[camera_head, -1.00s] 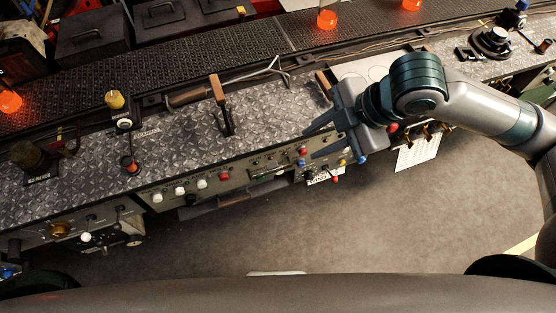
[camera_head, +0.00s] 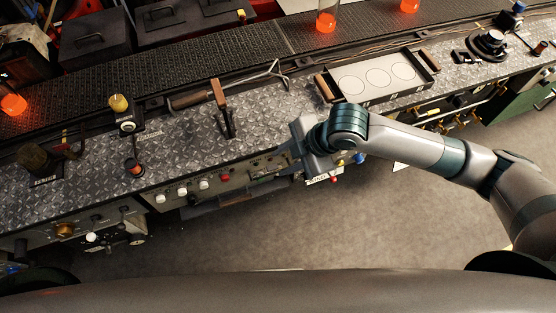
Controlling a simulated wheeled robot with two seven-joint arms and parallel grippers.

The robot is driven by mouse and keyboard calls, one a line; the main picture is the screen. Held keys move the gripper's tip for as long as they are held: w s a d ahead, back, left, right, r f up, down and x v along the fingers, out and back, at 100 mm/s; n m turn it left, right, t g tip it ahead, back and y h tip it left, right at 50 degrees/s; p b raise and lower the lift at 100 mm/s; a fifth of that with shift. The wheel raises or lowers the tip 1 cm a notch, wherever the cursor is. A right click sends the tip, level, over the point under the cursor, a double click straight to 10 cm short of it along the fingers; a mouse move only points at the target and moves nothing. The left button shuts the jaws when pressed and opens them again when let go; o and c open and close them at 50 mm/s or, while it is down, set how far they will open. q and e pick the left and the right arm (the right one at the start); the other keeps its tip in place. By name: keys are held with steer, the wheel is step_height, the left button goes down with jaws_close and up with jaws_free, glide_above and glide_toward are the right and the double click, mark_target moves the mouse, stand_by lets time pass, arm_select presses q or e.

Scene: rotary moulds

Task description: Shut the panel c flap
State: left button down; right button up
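The console front (camera_head: 170,204) carries switches and knobs along the bench's near edge. A white label (camera_head: 325,177) hangs there, too small to read with certainty. A dark flap-like plate (camera_head: 232,205) juts out low under the middle panel; I cannot tell for sure that it is the panel c flap. My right gripper (camera_head: 287,160) is at the front edge of the bench, by the right end of this middle panel, its fingers pointing left. The fingers are partly hidden and blend with the panel, so their opening and any contact are unclear. My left gripper is out of view.
A tray with three ovals (camera_head: 381,79) stands on the bench behind my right arm. An upright lever with a brown handle (camera_head: 220,105) stands left of my gripper. The floor in front (camera_head: 270,235) is clear.

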mark_target(272, 167)
steer(key=shift+x, duration=1.75)
jaws_close()
